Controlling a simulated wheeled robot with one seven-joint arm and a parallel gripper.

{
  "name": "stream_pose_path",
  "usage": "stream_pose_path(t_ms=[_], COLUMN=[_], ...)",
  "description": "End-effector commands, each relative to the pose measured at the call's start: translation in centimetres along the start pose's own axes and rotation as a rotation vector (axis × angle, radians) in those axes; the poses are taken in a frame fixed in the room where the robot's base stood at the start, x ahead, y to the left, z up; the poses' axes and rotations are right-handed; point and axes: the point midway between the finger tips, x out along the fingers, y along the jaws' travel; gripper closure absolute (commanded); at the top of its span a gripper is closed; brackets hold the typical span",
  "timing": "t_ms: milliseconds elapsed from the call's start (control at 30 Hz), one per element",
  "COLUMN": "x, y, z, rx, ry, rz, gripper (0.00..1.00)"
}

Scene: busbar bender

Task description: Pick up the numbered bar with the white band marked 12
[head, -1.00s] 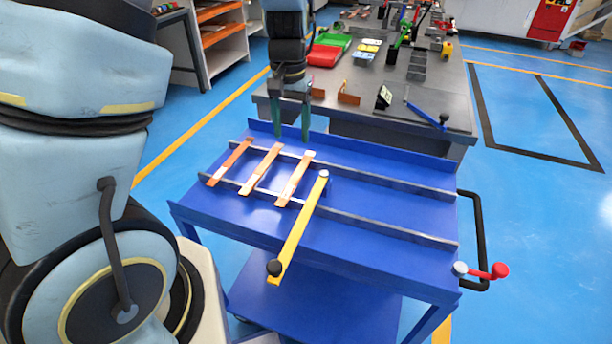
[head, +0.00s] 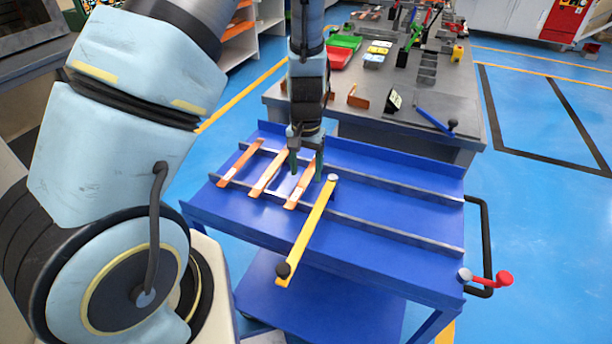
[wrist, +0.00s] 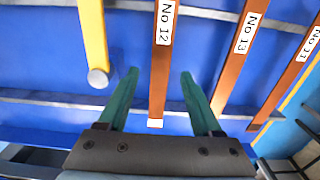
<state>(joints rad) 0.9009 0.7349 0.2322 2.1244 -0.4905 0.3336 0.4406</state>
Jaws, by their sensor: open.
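The copper bar with the white band marked No 12 (wrist: 160,75) lies across the two rails of the blue trolley. It runs between my two fingers in the wrist view. In the head view it is the rightmost bar (head: 295,198), partly hidden by a finger. My gripper (wrist: 159,72) is open, with one green finger on each side of the bar and a visible gap on both sides. In the head view my gripper (head: 306,176) points down over this bar. I cannot tell how high the fingertips are above the trolley.
The bar marked No 13 (wrist: 238,55) and the bar marked No 11 (wrist: 288,85) lie beside it on the rails. A yellow lever (head: 305,238) is close on the other side. The blue trolley (head: 390,215) is clear to the right. A grey bench (head: 440,100) stands behind.

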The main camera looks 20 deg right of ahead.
Motion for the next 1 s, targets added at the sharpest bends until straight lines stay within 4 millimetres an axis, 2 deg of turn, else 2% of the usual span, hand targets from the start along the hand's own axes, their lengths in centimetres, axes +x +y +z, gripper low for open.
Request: stream_pose_path(t_ms=[267,867,1000], x=[0.46,0.42,0.42], y=[0.02,0.02,0.02], z=[-0.03,-0.03,-0.03], rx=[-0.001,0.000,0.000], ry=[0.001,0.001,0.001], rz=[0.001,0.000,0.000], gripper=[0.34,0.99,1.00])
